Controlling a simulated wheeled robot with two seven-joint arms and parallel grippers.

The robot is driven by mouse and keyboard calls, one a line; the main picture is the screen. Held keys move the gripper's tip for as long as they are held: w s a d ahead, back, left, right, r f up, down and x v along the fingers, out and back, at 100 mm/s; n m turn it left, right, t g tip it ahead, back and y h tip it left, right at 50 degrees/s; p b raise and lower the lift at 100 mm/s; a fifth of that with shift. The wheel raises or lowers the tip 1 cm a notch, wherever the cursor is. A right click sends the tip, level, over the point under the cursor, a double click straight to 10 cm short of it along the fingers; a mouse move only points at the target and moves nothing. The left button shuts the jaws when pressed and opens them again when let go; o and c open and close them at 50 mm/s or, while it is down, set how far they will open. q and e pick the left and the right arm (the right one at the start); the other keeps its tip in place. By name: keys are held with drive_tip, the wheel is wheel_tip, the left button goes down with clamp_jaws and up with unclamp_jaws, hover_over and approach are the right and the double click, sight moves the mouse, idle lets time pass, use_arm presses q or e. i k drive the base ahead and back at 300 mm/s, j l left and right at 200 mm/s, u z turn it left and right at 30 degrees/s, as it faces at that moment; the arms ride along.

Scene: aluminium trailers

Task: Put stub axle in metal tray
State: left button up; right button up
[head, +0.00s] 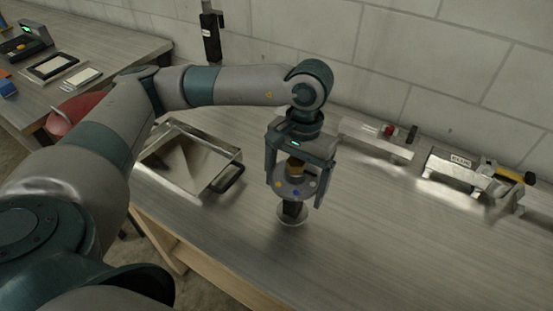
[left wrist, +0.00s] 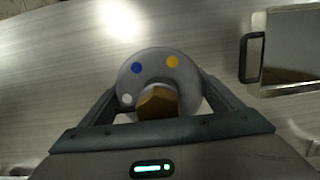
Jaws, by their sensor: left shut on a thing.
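The stub axle (head: 291,188) is a grey round flange with coloured dots and a brass-coloured hub, with a dark shaft below it. My left gripper (head: 295,193) points down and is shut on the stub axle, one finger at each side of the flange. In the left wrist view the flange (left wrist: 150,75) shows blue, yellow and white dots between my fingers (left wrist: 160,100). The shaft's lower end is close to the table; I cannot tell whether it touches. The metal tray (head: 205,190) stands left of the gripper, with a black handle on its near right side. My right gripper is not in view.
A clear-topped metal fixture (head: 378,138) and a metal vise-like device (head: 470,175) stand at the right along the wall. A black upright device (head: 211,35) is at the back. The tabletop right of the gripper is clear. A second table (head: 75,85) holds small items at the left.

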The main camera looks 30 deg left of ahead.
sight(185, 161)
drive_tip(key=k+j+z, duration=0.1)
drive_tip(key=k+j, duration=0.15)
drive_tip(key=j, duration=0.25)
drive_tip(key=k+j+z, duration=0.1)
drive_tip(key=k+j, duration=0.15)
drive_tip(key=j, duration=0.25)
drive_tip(key=k+j+z, duration=0.15)
drive_tip(key=k+j, duration=0.15)
drive_tip(key=j, duration=0.2)
drive_tip(key=k+j+z, duration=0.1)
drive_tip(key=k+j, duration=0.2)
drive_tip(key=j, duration=0.1)
